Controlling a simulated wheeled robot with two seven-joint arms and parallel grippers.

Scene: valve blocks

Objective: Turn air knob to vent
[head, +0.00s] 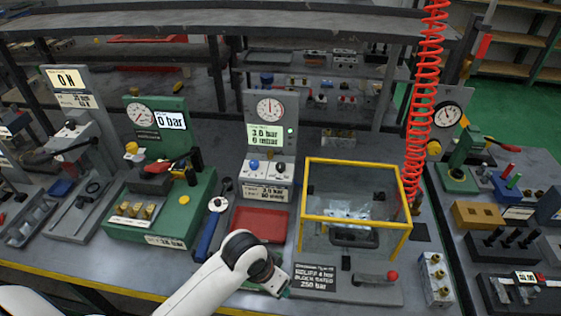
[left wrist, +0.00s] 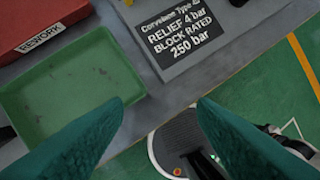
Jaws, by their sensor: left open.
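A grey panel (head: 271,107) at the middle back carries a round gauge (head: 270,107) and a screen (head: 265,136) reading 3.0 bar and 0 mbar. At its foot are a blue knob (head: 254,166) and a black knob (head: 280,169). Their markings are too small to read, so I cannot tell which is the air knob or its setting. My left gripper (head: 280,284) is low over the bench front, well short of both knobs. In the left wrist view its green fingers (left wrist: 162,108) are wide apart with nothing between them. My right gripper is not in view.
A yellow-framed clear guard box (head: 357,163) stands right of the knobs. A red tray (head: 259,224) lies in front of them. A label plate (head: 314,276) is beside my left gripper. A green tray (left wrist: 70,85) and a red rework bin (left wrist: 35,22) show in the wrist view.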

